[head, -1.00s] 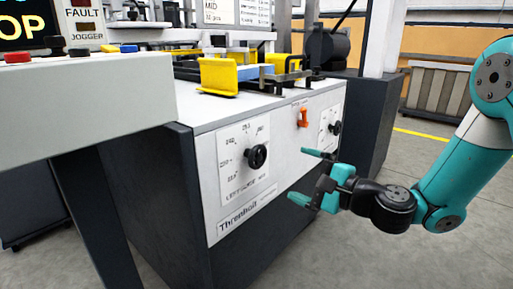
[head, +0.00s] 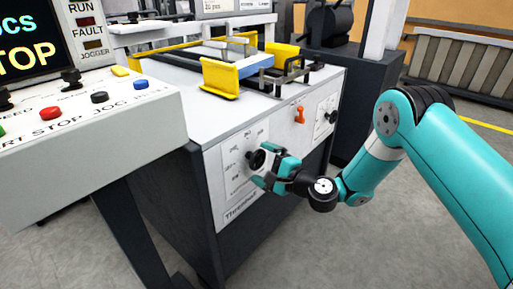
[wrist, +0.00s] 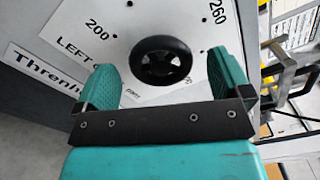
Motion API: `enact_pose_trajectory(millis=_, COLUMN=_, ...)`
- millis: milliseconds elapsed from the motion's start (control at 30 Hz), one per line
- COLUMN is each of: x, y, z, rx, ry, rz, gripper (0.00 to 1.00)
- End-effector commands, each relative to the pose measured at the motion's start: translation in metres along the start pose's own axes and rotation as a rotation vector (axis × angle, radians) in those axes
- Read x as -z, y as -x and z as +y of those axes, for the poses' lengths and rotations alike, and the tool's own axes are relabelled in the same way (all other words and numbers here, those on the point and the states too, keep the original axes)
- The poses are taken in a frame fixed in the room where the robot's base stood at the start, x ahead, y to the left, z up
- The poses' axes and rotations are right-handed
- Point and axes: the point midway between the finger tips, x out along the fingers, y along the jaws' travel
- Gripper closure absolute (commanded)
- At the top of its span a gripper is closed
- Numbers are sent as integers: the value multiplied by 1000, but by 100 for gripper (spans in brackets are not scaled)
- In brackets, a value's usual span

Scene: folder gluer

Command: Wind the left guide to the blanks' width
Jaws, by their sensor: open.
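The left guide's black round knob (head: 256,160) sits on a white dial plate (head: 232,172) on the machine's front panel. In the wrist view the knob (wrist: 160,60) lies between my two fingers, with 200 and 260 printed around it. My gripper (head: 266,165) is open, its teal fingers on either side of the knob. I cannot tell whether they touch it. The dial's set value is not readable. A yellow guide plate (head: 219,78) stands on the machine top, beside a blue piece (head: 255,65); a second yellow plate (head: 282,54) is behind to the right.
An orange lever (head: 300,115) and a second black knob (head: 332,117) are farther right on the same panel. A control console (head: 90,130) with red, black and blue buttons stands at the left. Bare floor (head: 350,240) lies in front.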

Motion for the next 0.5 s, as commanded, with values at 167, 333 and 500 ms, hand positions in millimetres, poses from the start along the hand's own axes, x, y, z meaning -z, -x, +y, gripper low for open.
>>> enact_pose_trajectory(millis=167, x=0, y=-22, z=0, rx=0, ry=1, rz=-1, gripper=4)
enact_pose_trajectory(millis=333, x=1, y=-28, z=0, rx=0, ry=0, rz=1, gripper=4)
enact_pose_trajectory(millis=500, x=1, y=-29, z=0, rx=0, ry=-1, rz=1, gripper=4)
